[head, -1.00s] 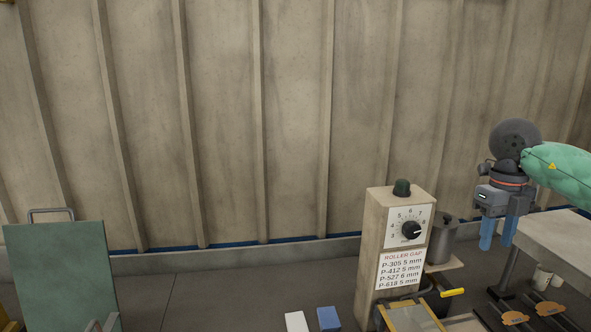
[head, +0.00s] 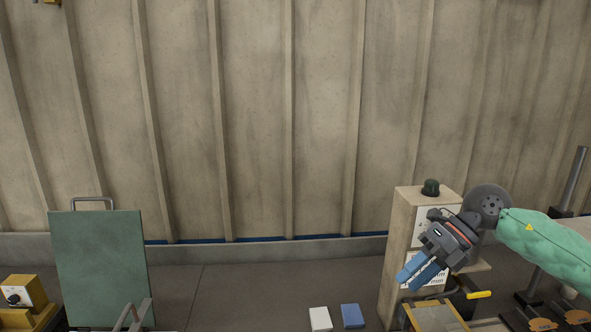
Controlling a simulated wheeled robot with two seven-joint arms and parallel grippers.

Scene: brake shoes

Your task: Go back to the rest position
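My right gripper (head: 418,274) comes in from the right on a green-sleeved arm in the head view. Its two blue fingers point down and left, in front of the roller gap control box (head: 402,240), and hide much of its dial and label. A narrow gap shows between the fingers, and I see nothing held there. How far open they are is hard to judge at this angle. My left gripper is not in the head view.
A green panel with a handle (head: 100,265) stands at the left, beside a yellow box with a knob (head: 22,296). A white block (head: 320,319) and a blue block (head: 352,316) lie at the bottom middle. Brake shoes (head: 543,324) lie at the lower right. The middle floor looks clear.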

